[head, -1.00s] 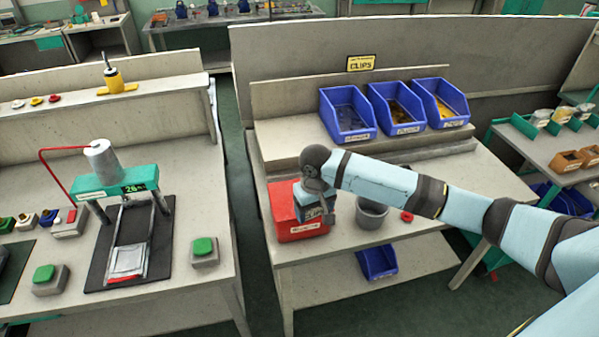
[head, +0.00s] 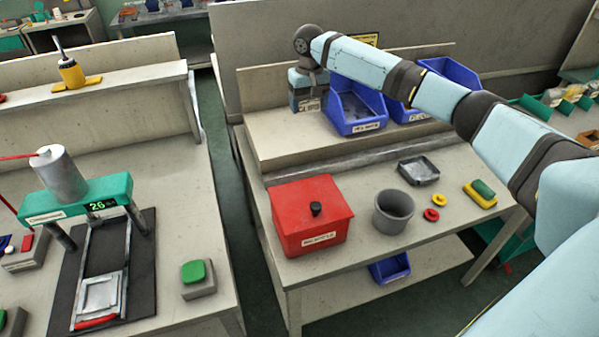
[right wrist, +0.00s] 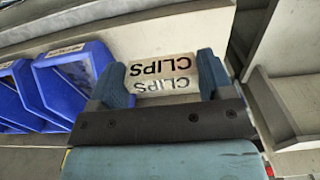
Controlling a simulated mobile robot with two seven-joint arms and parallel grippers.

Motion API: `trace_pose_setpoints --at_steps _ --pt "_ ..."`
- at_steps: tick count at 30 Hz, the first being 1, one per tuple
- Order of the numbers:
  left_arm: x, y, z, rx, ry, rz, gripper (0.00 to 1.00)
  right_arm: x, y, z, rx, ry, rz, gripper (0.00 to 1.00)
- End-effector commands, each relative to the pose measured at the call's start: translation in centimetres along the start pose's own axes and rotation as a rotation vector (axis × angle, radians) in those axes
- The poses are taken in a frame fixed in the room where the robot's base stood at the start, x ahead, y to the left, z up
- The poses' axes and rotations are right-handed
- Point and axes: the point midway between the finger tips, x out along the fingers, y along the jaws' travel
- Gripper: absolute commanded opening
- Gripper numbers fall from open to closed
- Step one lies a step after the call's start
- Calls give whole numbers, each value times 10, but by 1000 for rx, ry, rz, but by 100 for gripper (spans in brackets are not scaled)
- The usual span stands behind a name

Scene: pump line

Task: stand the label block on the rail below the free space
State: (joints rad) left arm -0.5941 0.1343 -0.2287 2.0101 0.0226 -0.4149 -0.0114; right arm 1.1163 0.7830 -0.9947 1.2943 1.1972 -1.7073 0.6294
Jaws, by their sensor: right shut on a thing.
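The label block (right wrist: 160,68), pale with dark CLIPS lettering, sits between the two blue fingers of my right gripper (right wrist: 164,80) in the right wrist view. The gripper is shut on it. In the head view my right gripper (head: 308,96) hangs over the left end of the raised shelf, left of the leftmost blue bin (head: 355,108); the block is small there. A grey rail (head: 345,163) seems to run along the foot of the shelf step. I cannot tell whether the block touches anything. My left gripper is not in view.
More blue bins (head: 447,73) stand right of the first, partly behind my arm. A red box (head: 322,205), grey cup (head: 393,212), grey tray (head: 418,171) and small yellow and red rings lie on the bench. A yellow sign (head: 365,39) is partly hidden behind my arm.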

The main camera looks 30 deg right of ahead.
Motion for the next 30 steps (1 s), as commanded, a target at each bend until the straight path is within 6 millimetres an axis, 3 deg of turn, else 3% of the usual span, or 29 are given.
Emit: trace_pose_setpoints --at_steps 1,4,18,22,30 --pt "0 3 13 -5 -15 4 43 7 0 0 0 0 0 48" --pt "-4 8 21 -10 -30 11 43 17 -1 0 -1 -1 0 48" --pt "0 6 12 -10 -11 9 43 134 -1 1 0 -2 1 48" --pt "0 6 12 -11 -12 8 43 155 -1 0 -1 -1 0 48" --pt "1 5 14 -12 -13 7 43 177 -1 1 -2 -2 1 48"
